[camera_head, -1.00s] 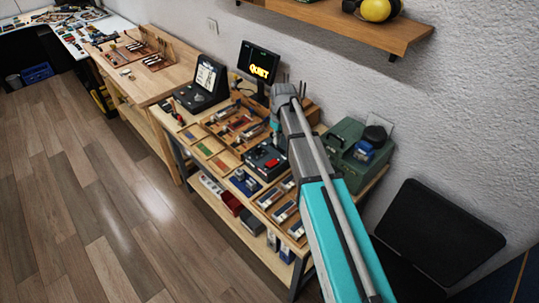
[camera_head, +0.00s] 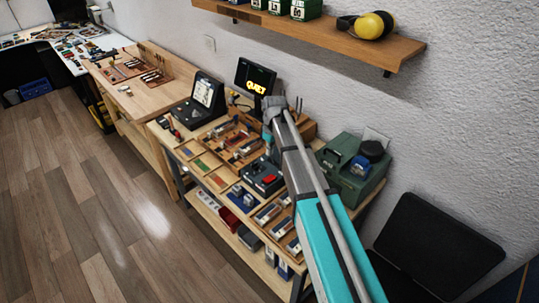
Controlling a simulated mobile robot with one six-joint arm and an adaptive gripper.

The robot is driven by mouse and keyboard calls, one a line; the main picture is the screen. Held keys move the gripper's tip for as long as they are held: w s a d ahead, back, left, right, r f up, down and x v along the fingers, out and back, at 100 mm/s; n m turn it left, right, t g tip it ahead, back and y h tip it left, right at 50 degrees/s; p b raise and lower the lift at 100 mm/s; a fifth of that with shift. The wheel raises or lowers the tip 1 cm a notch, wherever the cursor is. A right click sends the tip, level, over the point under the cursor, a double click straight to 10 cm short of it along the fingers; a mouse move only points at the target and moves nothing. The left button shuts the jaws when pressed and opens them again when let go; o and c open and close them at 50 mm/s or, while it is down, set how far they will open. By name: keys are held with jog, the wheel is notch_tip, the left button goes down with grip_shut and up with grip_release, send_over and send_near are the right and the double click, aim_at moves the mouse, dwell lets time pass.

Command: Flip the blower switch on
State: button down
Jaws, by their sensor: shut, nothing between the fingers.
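My arm reaches over the workbench from the lower right. My gripper (camera_head: 269,148) hangs small and dark below the arm's end, above the middle of the bench; it looks shut and empty. A dark control box with red parts (camera_head: 264,177) stands just below it in the picture, partly covered by my arm. A green machine housing (camera_head: 351,172) with a blue part and a black round top stands right of my arm. I cannot tell which of these carries the blower switch, and no switch position is readable. I see no clear contact between gripper and box.
The workbench (camera_head: 203,171) is crowded with trays and small parts. A wall shelf (camera_head: 325,38) holds yellow earmuffs (camera_head: 373,25). Wooden floor (camera_head: 90,205) is open at left.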

aim_at(269, 179)
jog(key=shift+s+a+f+b, duration=0.2)
jog(key=shift+f+b, duration=1.9)
jog(key=shift+f, duration=0.1)
jog(key=shift+s+a+f+b, duration=0.15)
jog(key=shift+a+f+b, duration=0.05)
jog(key=shift+f+b, duration=1.95)
jog(key=shift+s+a+f+b, duration=0.2)
jog(key=shift+f+b, duration=1.85)
jog(key=shift+f, duration=0.15)
jog(key=shift+s+f, duration=0.1)
jog(key=shift+f, duration=0.15)
jog(key=shift+a, duration=0.1)
jog(key=shift+w+r, duration=0.15)
jog(key=shift+w, duration=0.05)
jog(key=shift+w+d+r, duration=0.25)
jog(key=shift+w+d, duration=0.1)
jog(key=shift+d, duration=0.2)
jog(key=shift+r+p, duration=0.1)
jog(key=shift+p, duration=0.2)
notch_tip(269, 179, up, 14)
jog(key=s+a+p, duration=0.1)
jog(key=p, duration=1.2)
jog(key=shift+p, duration=0.3)
